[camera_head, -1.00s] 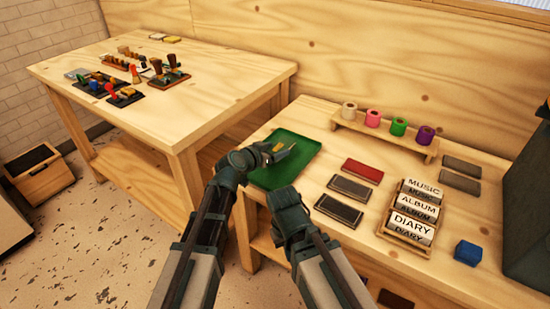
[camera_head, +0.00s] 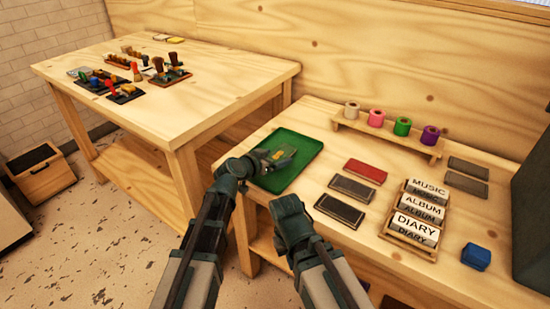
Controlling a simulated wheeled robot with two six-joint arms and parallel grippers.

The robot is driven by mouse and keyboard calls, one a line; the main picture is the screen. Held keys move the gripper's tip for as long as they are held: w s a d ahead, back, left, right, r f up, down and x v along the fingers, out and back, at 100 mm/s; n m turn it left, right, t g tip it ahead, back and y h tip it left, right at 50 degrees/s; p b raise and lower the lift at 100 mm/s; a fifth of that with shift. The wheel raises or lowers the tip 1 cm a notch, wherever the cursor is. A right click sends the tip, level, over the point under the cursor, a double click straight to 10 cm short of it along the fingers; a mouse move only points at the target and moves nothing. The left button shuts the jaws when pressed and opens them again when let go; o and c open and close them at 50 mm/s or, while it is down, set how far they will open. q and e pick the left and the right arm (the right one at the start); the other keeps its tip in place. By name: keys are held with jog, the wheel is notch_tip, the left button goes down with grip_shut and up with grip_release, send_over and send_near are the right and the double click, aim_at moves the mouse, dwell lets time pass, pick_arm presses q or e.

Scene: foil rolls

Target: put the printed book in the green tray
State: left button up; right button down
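The green tray (camera_head: 308,150) lies flat at the left end of the near table. My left gripper (camera_head: 286,158) is over the tray's left part; its finger gap is too small to read, and I see no book in it. My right gripper (camera_head: 292,218) is in front of the table's front edge, with its fingertips hidden. Flat books lie right of the tray: a red one (camera_head: 366,171), a dark one (camera_head: 352,188) and a dark one nearer the front (camera_head: 339,210). Two more dark books, one behind (camera_head: 468,168) the other (camera_head: 465,184), lie farther right. I cannot tell which is printed.
A wooden rack (camera_head: 407,240) holds blocks marked MUSIC, ALBUM and DIARY. A blue block (camera_head: 476,257) is to its right. A wooden stand (camera_head: 387,140) carries coloured rolls at the back. Another table (camera_head: 220,85) with tools stands at the left.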

pick_arm(q)
jog(key=shift+r+p, duration=0.3)
jog(key=p+v, duration=0.4)
jog(key=v, duration=0.8)
jog(key=shift+f, duration=0.25)
jog(key=shift+s, duration=0.1)
jog(key=shift+a, duration=0.1)
